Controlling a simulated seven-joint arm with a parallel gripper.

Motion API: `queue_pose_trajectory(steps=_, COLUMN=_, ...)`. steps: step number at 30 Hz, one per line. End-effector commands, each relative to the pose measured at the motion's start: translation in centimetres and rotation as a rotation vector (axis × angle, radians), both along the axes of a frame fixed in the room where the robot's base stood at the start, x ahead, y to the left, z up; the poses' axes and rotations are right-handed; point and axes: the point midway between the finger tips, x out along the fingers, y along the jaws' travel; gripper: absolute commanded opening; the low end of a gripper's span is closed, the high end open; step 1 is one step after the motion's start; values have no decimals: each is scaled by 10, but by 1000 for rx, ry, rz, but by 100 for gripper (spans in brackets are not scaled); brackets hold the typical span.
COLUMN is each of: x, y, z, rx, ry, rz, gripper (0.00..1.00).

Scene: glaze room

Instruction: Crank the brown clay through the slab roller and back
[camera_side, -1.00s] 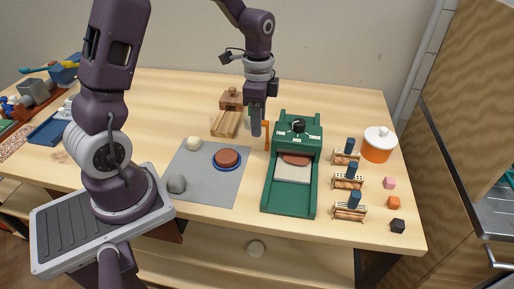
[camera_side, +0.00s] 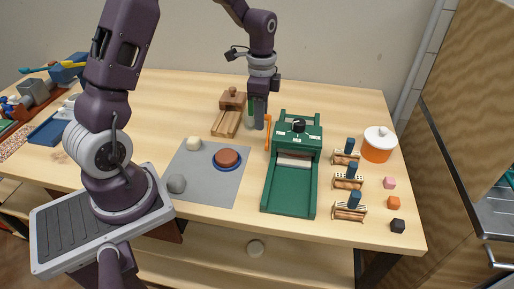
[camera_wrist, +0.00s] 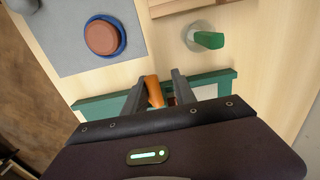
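The green slab roller (camera_side: 280,188) stands right of centre in the side view. Its front bed is bare, with only a pale strip of the board (camera_side: 294,161) showing at the roller. The flat brown clay is hidden from the front by the roller body. The orange crank handle (camera_side: 267,146) is on the roller's left side. My gripper (camera_side: 260,126) is above and beside it. In the wrist view the orange handle (camera_wrist: 155,92) shows between my two fingers (camera_wrist: 158,76), which stand apart with a gap beside it; I see no firm grip.
A reddish-brown disc (camera_side: 227,157) on a blue round lies on the grey mat (camera_side: 208,190), with pale and grey balls nearby. A wooden press (camera_side: 227,122) and a green-handled tool (camera_wrist: 208,40) are close to my gripper. Small racks (camera_side: 349,181) and an orange pot (camera_side: 377,152) stand right.

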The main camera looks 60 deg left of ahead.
Motion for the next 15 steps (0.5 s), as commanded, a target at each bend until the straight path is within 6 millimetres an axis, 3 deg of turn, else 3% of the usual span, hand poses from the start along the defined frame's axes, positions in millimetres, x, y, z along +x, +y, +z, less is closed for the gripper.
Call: queue_pose_trajectory(steps=15, x=6, y=7, z=-8, rx=1, ry=-1, rz=2, gripper=29)
